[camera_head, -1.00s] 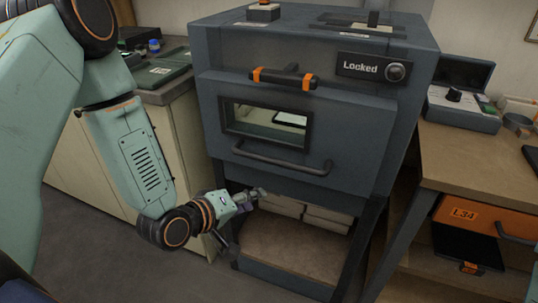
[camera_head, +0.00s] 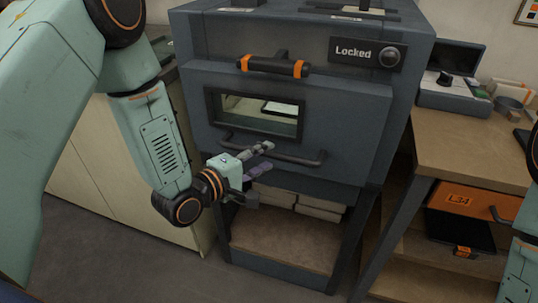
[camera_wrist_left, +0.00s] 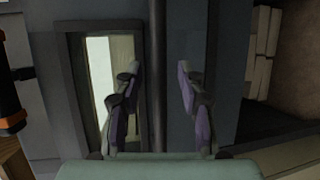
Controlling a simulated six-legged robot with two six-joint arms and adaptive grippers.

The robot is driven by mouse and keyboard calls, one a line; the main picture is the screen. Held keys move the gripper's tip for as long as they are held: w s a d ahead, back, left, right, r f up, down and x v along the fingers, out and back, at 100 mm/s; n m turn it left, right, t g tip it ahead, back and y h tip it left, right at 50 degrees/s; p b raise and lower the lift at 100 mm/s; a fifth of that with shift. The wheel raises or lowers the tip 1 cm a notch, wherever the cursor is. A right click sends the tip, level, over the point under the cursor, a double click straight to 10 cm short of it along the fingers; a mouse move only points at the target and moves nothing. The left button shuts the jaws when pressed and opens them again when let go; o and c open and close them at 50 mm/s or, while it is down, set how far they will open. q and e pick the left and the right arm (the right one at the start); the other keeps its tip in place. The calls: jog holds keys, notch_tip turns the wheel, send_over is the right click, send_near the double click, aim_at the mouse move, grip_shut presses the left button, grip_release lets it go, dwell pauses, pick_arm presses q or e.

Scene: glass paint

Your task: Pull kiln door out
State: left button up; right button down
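The dark blue-grey kiln door (camera_head: 345,115) is shut, with a small window (camera_head: 252,112). A grey bar handle (camera_head: 308,161) runs across it below the window. My left gripper (camera_head: 268,160) is in front of the bar's left part. In the left wrist view the gripper (camera_wrist_left: 158,75) is open, and the bar handle (camera_wrist_left: 157,35) runs between its two fingers in the picture. I see no finger pressed on the bar, and cannot tell how far the tips are from it. My right gripper is out of view.
A black latch handle with orange ends (camera_head: 273,66) sits above the window. A sign (camera_head: 367,52) reads "Locked". Pale blocks (camera_head: 318,207) lie on the shelf under the kiln. A wooden workbench (camera_head: 475,140) with an orange drawer (camera_head: 466,205) stands at right. The floor in front is clear.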

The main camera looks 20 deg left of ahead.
pick_arm(q)
jog(key=shift+w+d, duration=0.5)
jog(key=shift+w, duration=0.2)
jog(key=shift+w+f, duration=0.3)
jog(key=shift+w, duration=0.35)
jog(key=shift+s+d+r, duration=0.1)
jog(key=shift+s+r, duration=0.05)
jog(key=shift+s, duration=0.05)
jog(key=shift+c, duration=0.7)
jog(key=shift+w, duration=0.1)
jog(key=c, duration=0.5)
grip_shut()
